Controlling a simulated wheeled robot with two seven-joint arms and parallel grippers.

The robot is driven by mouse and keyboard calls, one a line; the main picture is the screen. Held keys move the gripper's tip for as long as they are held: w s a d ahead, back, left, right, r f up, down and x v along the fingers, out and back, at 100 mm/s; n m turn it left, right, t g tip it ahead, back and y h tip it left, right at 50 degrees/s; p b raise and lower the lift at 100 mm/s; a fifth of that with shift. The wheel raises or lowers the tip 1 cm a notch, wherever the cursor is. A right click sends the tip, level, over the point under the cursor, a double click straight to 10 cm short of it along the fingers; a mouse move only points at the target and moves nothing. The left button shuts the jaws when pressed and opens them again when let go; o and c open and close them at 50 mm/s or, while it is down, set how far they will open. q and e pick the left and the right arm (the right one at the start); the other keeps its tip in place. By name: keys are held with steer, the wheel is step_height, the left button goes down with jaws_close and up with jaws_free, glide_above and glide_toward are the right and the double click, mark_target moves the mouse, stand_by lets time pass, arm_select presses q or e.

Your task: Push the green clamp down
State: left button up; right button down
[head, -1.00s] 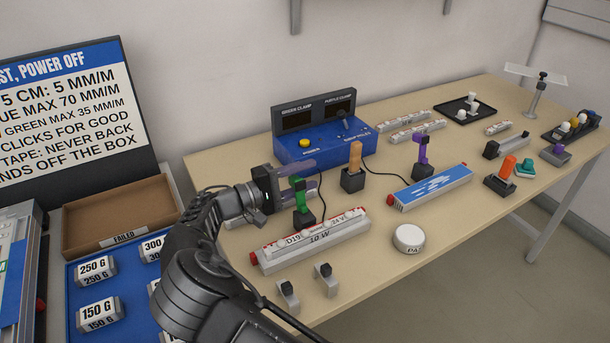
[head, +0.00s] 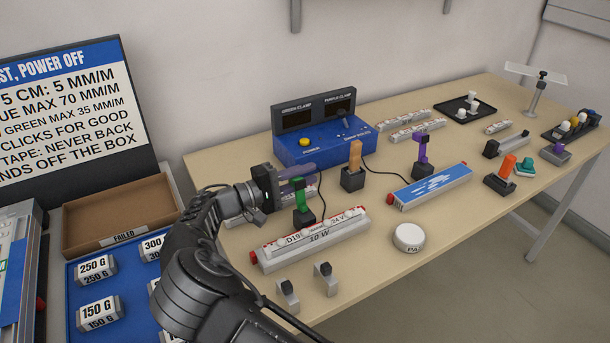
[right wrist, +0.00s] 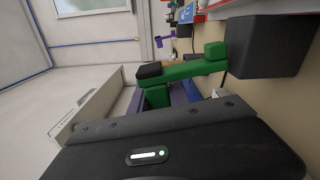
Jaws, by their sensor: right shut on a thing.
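The fingers partly hide the clamp's top. My left gripper is not in view.
A blue control box (head: 325,143) labelled for green and purple clamps stands behind. An orange-tan clamp (head: 355,158), a purple clamp (head: 421,152) and a blue-topped strip (head: 435,187) are to the right. Two grey clips (head: 288,294) (head: 326,278) and a white puck (head: 408,237) lie in front.

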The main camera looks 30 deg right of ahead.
mark_target(305, 182)
steer(key=shift+s, duration=0.1)
stand_by(0.8)
steer(key=shift+s+r+m+b, duration=0.3)
steer(key=shift+s+m+b, duration=0.4)
steer(key=shift+s+b, duration=0.1)
steer(key=shift+s+r+m+b, duration=0.3)
steer(key=shift+s+m+b, duration=0.4)
steer(key=shift+s+b, duration=0.1)
steer(key=shift+s, duration=0.35)
stand_by(0.9)
